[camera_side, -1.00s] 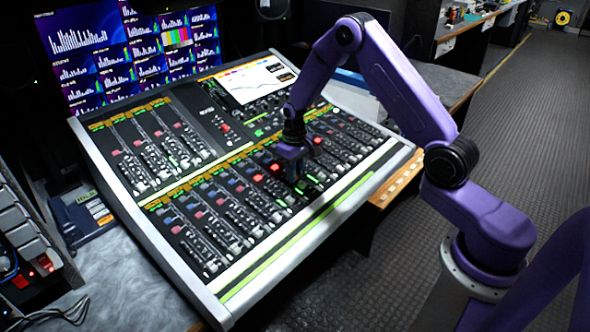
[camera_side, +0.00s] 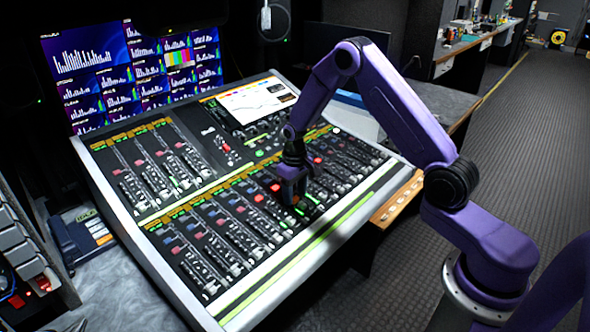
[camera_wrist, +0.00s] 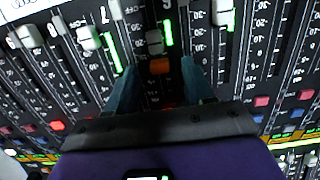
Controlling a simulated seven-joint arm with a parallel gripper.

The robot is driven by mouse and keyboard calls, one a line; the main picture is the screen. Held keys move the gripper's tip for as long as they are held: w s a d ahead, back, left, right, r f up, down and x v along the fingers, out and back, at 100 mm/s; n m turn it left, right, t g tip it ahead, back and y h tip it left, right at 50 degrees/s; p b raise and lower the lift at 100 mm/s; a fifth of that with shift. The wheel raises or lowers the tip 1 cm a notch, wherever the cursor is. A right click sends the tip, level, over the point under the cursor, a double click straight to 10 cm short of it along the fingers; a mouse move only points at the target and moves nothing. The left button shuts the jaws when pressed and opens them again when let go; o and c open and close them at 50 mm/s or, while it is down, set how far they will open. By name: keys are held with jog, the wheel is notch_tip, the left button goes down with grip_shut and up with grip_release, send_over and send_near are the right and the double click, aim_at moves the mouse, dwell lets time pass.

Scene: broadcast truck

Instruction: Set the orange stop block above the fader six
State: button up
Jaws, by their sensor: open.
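The orange stop block (camera_wrist: 160,66) shows in the wrist view as a small block on a fader strip of the mixing console (camera_side: 215,310). It lies between my fingertips, right below a grey fader cap (camera_wrist: 155,42). I cannot tell whether block and cap touch. My gripper (camera_wrist: 161,80) is open, with a teal finger on each side of the block and a visible gap to each. In the side view my gripper (camera_side: 292,197) points down at the middle of the lower fader bank. The block is too small to make out clearly there. No fader number is clearly readable.
Other fader caps stand close by, such as white caps (camera_wrist: 88,37) to the left and a grey cap (camera_wrist: 222,14) to the right. Screens (camera_side: 135,70) stand behind the console. A wooden ledge (camera_side: 395,200) juts out at its right.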

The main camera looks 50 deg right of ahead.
aim_at(295, 198)
notch_tip(295, 198, up, 17)
jog(key=shift+f, duration=0.2)
dwell(0.4)
jog(key=s+a+r+n, duration=0.2)
jog(key=s+a+n, duration=0.1)
jog(key=s+a, duration=0.4)
jog(key=s+a+r+n, duration=0.25)
jog(key=s+a, duration=0.35)
jog(key=s, duration=0.3)
jog(key=s+d+f+n, duration=0.1)
jog(key=s+n, duration=0.6)
jog(key=s, duration=1.3)
jog(key=shift+d+f, duration=0.35)
jog(key=shift+d, duration=0.25)
